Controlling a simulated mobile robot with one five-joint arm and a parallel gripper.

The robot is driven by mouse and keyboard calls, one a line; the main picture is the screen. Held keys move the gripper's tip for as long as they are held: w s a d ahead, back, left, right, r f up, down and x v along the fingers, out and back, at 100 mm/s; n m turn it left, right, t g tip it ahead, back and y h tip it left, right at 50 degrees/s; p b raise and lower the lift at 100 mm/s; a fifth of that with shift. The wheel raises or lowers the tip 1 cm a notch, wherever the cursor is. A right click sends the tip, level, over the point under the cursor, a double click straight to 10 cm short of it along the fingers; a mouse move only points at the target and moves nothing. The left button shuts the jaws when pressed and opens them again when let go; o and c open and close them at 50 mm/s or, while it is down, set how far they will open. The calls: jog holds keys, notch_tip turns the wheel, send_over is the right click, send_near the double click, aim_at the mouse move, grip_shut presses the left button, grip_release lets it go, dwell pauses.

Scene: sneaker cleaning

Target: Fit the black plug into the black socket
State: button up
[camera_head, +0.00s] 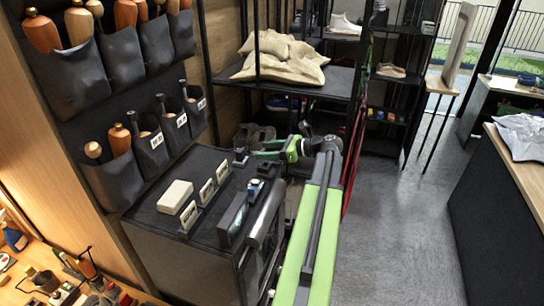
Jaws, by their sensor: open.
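My gripper (262,150) is at the end of my green and black arm, above the far right corner of the dark cabinet (155,220). Its jaws point left and look open, with nothing clearly held. A small black upright piece (241,157) stands on the cabinet's far edge, just left of the jaws. A small dark block (264,169) sits on the top below my gripper, with a blue-and-white piece (255,188) nearer. Which of these is the black plug or the black socket is too small to tell.
A cream block (175,196) and several pale-framed holders stand on the cabinet's left part. A dark cylinder (266,215) lies along its right edge. Shelves with beige sacks (283,60) stand behind. The grey floor (400,220) at right is clear.

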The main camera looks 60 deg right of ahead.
aim_at(240, 157)
jog(key=b+x, duration=0.3)
jog(key=x, duration=1.1)
jog(key=shift+s+b, duration=0.1)
jog(key=shift+b, duration=0.2)
grip_shut()
